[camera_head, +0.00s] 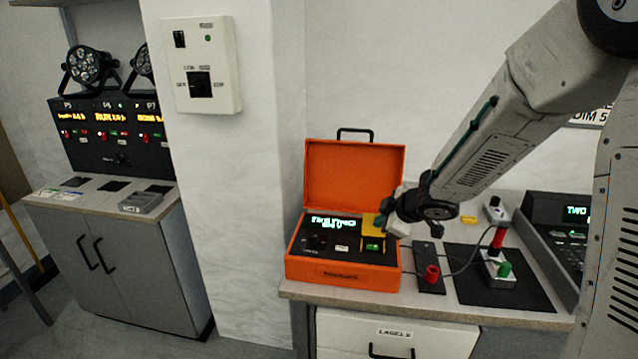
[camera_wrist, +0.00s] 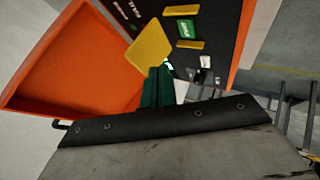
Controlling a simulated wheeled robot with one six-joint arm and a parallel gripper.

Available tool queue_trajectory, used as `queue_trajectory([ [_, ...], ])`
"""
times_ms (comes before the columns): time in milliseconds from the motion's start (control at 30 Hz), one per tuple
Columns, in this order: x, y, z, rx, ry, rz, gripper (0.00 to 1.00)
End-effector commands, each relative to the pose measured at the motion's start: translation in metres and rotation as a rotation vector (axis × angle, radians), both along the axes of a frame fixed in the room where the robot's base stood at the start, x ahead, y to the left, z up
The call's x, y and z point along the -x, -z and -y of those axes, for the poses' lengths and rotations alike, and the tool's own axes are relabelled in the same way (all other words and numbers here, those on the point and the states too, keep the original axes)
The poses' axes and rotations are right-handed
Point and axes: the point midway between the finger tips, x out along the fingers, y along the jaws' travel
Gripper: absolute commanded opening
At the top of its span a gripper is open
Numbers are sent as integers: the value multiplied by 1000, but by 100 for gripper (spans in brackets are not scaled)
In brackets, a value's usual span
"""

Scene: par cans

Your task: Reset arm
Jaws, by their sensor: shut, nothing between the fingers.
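My gripper (camera_head: 382,224) is shut and empty. It reaches from the right over the open orange case (camera_head: 345,276) on the counter. In the wrist view its dark green fingers (camera_wrist: 160,85) are together, close to a raised yellow flap (camera_wrist: 150,50). I cannot tell whether they touch it. The flap also shows beside the fingers in the head view (camera_head: 369,225). A green button (camera_head: 372,246) sits on the case's black panel, below the flap. The case's lid (camera_head: 353,175) stands up, and its display (camera_head: 333,223) is lit with green text.
Right of the case are a dark strip with a red knob (camera_head: 431,273), a black mat (camera_head: 475,285) with a cabled device, and a console (camera_head: 555,225). A wall switch box (camera_head: 202,65) hangs left. A grey cabinet (camera_head: 120,265) stands further left. Space above the counter's front is clear.

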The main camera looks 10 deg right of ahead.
Motion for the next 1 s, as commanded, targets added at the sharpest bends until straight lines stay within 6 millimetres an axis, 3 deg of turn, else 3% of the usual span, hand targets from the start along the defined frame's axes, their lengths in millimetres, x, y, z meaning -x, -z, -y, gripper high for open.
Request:
queue_trajectory([
  [167,15,16,43,97,221,-92,0],
  [267,41,7,75,155,420,-159,0],
  [400,104,-23,105,187,713,-286,0],
  [467,138,-36,109,179,825,-352,0],
  [567,194,-57,103,139,975,-469,0],
  [800,312,-98,55,-38,1143,-728,0],
  [900,345,-112,35,-121,1147,-783,0],
  [1000,363,-122,22,-190,1133,-782,0],
])
